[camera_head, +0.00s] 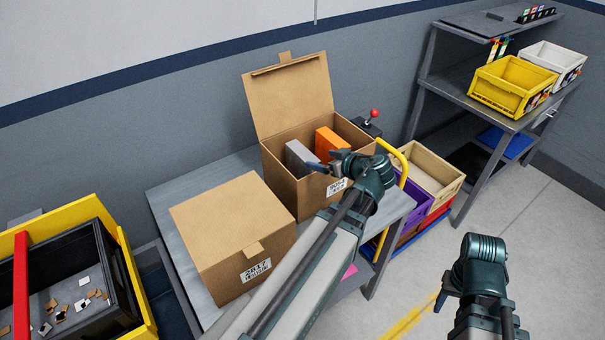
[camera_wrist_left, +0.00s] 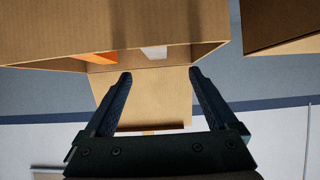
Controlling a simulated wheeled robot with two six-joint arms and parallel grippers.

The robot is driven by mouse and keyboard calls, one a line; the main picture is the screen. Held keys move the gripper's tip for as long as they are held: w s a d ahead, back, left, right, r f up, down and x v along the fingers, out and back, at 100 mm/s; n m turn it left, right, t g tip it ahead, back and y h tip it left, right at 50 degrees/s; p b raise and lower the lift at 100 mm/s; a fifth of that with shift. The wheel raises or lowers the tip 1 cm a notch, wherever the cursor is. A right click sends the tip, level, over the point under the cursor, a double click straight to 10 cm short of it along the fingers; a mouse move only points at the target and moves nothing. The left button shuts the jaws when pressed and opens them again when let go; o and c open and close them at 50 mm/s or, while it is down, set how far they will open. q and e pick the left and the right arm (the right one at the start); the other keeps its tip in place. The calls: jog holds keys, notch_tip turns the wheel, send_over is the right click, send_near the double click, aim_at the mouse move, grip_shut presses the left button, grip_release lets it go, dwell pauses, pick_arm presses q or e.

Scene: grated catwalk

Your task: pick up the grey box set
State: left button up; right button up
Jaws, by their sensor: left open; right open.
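The grey box set (camera_head: 299,157) stands upright inside the open cardboard box (camera_head: 279,179), left of an orange box (camera_head: 328,143). A small part of the grey box set (camera_wrist_left: 154,52) also shows through the box opening in the left wrist view. My left gripper (camera_head: 318,166) is at the front right of the open box, close to its rim. In the left wrist view its two fingers (camera_wrist_left: 160,78) are spread with nothing between them. My right gripper (camera_head: 441,300) is open and empty over the floor at the lower right.
A closed cardboard box (camera_head: 231,226) stands beside the open one on the grey table (camera_head: 165,203). The raised lid (camera_head: 290,95) stands up at the back. A joystick (camera_head: 371,122) and stacked crates (camera_head: 432,172) are to the right. A yellow bin (camera_head: 123,249) is at lower left.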

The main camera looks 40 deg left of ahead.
aim_at(305, 154)
pick_arm(q)
jog(key=b+x, duration=0.3)
jog(key=x, duration=0.5)
jog(key=shift+d+f+b, duration=0.15)
jog(key=shift+f+b, duration=0.05)
jog(key=shift+b, duration=0.2)
jog(key=shift+w+a, duration=0.1)
jog(key=shift+a, duration=0.2)
jog(key=shift+f, duration=0.1)
jog(key=b+x, duration=0.1)
jog(key=x, duration=0.1)
jog(key=b+x, duration=0.1)
jog(key=x, duration=0.2)
jog(key=shift+w+f+b, duration=0.1)
jog(key=shift+w+b, duration=0.25)
jog(key=shift+w, duration=0.1)
jog(key=shift+d, duration=0.1)
jog(key=shift+c, duration=0.2)
grip_shut()
